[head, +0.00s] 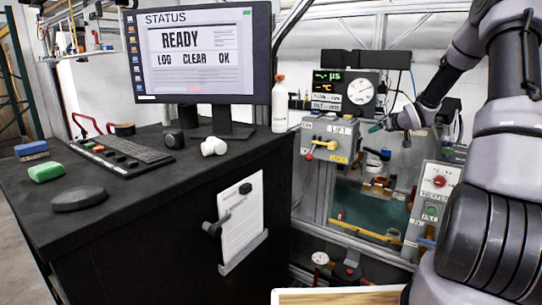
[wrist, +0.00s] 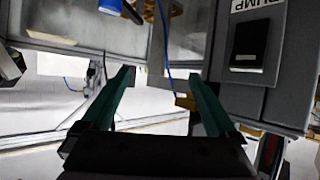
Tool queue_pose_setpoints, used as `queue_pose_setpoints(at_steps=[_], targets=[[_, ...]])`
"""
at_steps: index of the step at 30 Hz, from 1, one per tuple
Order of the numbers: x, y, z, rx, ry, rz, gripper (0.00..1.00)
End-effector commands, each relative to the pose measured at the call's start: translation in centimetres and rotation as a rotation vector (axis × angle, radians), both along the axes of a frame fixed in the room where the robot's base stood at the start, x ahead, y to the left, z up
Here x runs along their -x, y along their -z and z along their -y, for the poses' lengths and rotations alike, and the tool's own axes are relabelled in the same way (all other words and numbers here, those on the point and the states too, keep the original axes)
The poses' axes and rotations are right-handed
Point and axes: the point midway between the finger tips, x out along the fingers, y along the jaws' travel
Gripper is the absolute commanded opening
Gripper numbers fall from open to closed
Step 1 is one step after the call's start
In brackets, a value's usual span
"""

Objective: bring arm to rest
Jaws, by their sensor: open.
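My gripper (head: 377,127) shows in the head view at the end of my raised arm, right of the grey control box with the yellow lever. Its fingers point left and hold nothing that I can see. In the wrist view the two green fingers of my gripper (wrist: 158,95) stand wide apart with an empty gap between them. A grey box with a dark switch (wrist: 248,45) is close by on the right in that view, apart from the fingers as far as I can tell.
A black desk (head: 150,220) with a monitor (head: 200,95), keyboard (head: 120,150) and white bottle (head: 279,105) fills the left. A grey lever box (head: 325,135) and a red-button box (head: 432,195) flank a green-floored bay (head: 365,212). A blue cable (wrist: 165,40) hangs beyond my fingers.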

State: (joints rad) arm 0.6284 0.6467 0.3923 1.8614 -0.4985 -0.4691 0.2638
Motion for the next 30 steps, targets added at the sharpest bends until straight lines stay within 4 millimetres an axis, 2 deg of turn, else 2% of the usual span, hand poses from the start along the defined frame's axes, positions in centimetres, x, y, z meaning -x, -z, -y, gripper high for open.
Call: queue_pose_setpoints(at_steps=[8, 11, 14, 20, 21, 25, 30], targets=[[3.0, -4.6, -2.3, 0.038, 0.050, -0.073, 0.94], [5.0, -7.0, -3.5, 0.052, 0.081, -0.110, 0.94], [8.3, -10.1, -5.1, 0.060, 0.127, -0.154, 0.94], [16.7, -15.2, -8.5, 0.026, 0.223, -0.242, 0.94], [18.6, -16.0, -9.3, 0.011, 0.240, -0.259, 0.94], [24.9, -18.1, -11.5, -0.053, 0.284, -0.310, 0.94], [33.6, -19.4, -14.6, -0.174, 0.311, -0.380, 0.94]])
